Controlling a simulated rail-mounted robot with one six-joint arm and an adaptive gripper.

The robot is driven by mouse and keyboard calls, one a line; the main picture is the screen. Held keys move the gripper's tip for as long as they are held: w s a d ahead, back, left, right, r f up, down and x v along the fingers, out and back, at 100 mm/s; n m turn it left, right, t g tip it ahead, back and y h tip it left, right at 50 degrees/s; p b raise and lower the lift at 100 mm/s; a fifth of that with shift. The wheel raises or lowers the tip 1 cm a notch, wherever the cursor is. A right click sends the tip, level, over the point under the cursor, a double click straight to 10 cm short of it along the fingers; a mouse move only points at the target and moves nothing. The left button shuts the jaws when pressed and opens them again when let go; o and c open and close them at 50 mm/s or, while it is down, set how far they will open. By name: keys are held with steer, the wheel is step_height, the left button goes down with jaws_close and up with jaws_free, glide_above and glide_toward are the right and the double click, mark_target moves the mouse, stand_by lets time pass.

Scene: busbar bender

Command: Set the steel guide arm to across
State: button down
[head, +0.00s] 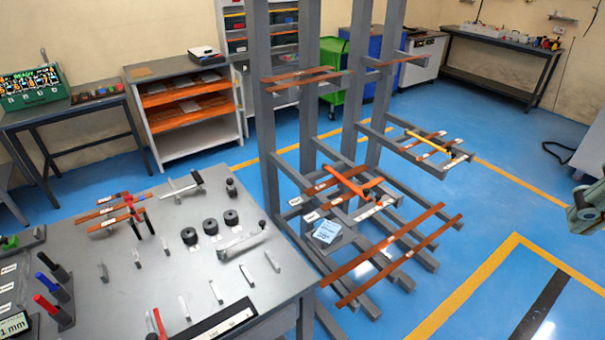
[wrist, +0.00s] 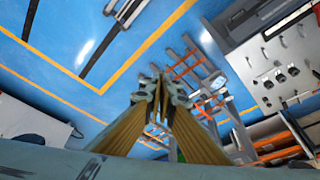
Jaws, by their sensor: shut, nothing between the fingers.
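A grey steel arm (head: 243,241) with a small dark knob at its right end lies on the metal worktable (head: 140,270), near its right edge. It looks like the guide arm, and it slants up to the right in the head view. Another steel bar with a dark grip (head: 182,186) lies at the table's back; I cannot tell for certain which is the guide arm. My gripper (wrist: 158,98) is shut and empty, well above the floor and away from the worktable. In the wrist view the worktable (wrist: 285,50) is at the upper right, too small to read the arm.
Three black round dies (head: 210,226) and several small upright pegs stand on the worktable. A grey rack (head: 285,150) with copper bars stands right of it. A shelf (head: 185,110) and a side bench (head: 60,112) are behind. The blue floor (head: 480,235) at right is clear.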

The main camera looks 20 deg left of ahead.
steer(key=w+a+r+n+p, duration=0.1)
steer(key=w+a+r, duration=0.2)
steer(key=w+a, duration=0.35)
steer(key=w+a+r+n+y+p, duration=0.1)
steer(key=w+a+r, duration=0.15)
steer(key=w, duration=0.75)
steer(key=w+a+r+n+p, duration=0.1)
steer(key=w+a+r, duration=0.2)
steer(key=w+a, duration=0.35)
steer(key=w+a+f+n+p, duration=0.2)
steer(key=w+a+f+n, duration=0.15)
steer(key=w+a, duration=1.3)
steer(key=s+a+f+n+g+h+p, duration=0.1)
steer(key=s+a+f+n+g, duration=0.25)
steer(key=a+f, duration=1.55)
steer(key=s+a+f+n+h+p, duration=0.1)
steer(key=s+a+f+n+h, duration=0.2)
steer(key=s+a+f, duration=1.3)
step_height(320, 180, down, 3)
steer(key=a+n, duration=0.2)
steer(key=n, duration=0.1)
steer(key=shift+s+g, duration=0.35)
steer(key=shift+s, duration=0.05)
steer(key=shift+a, duration=0.1)
